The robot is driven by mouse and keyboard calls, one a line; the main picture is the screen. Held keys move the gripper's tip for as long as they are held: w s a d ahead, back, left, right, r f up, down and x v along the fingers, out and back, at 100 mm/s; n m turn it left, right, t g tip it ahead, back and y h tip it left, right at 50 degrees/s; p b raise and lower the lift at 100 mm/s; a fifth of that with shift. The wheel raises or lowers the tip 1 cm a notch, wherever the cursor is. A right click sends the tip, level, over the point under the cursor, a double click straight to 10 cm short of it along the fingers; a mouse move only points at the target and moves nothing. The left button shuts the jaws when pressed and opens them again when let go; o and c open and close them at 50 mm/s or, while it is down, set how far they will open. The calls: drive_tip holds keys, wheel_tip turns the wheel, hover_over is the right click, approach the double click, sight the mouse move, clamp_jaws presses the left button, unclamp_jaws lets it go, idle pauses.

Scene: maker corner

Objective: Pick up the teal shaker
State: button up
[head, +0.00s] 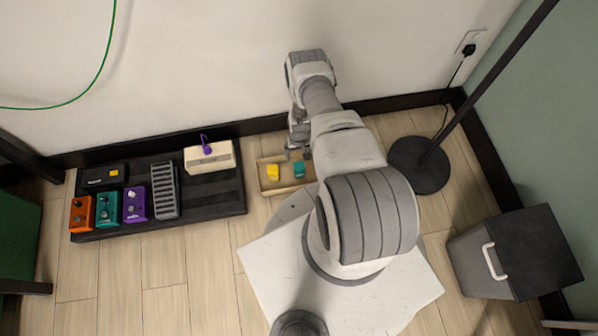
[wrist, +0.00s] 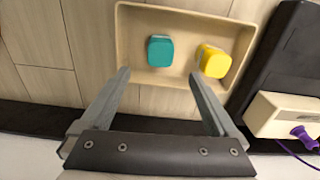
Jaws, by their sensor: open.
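The teal shaker (wrist: 160,51) is a small rounded block lying in a shallow tan tray (wrist: 186,85). In the head view the teal shaker (head: 299,169) is in the right part of the tray (head: 270,187), close to my arm. My gripper (wrist: 160,80) is open and empty, its fingers pointing at the tray. In the wrist view the shaker shows beyond and between the two fingertips, apart from both. In the head view my gripper (head: 298,150) is by the tray's wall-side edge, partly hidden by my arm.
A yellow shaker (wrist: 213,61) lies beside the teal one, near the finger on the right. A black pedalboard (head: 215,190) with several pedals stands left of the tray. A lamp base (head: 420,165) stands to the right, and the wall is close behind.

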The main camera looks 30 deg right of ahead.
sight(299, 166)
wheel_tip(299, 166, down, 6)
drive_tip(key=shift+f+b, duration=0.15)
drive_tip(key=shift+b, duration=1.05)
drive_tip(key=shift+s+a+f+b, duration=0.1)
drive_tip(key=shift+f+b, duration=0.7)
drive_tip(key=shift+f, duration=0.6)
drive_tip(key=shift+s+f+b, duration=0.1)
drive_tip(key=shift+f+b, duration=0.65)
drive_tip(key=shift+f, duration=0.6)
clamp_jaws()
drive_tip(key=shift+w+r, duration=0.1)
drive_tip(key=shift+r, duration=0.1)
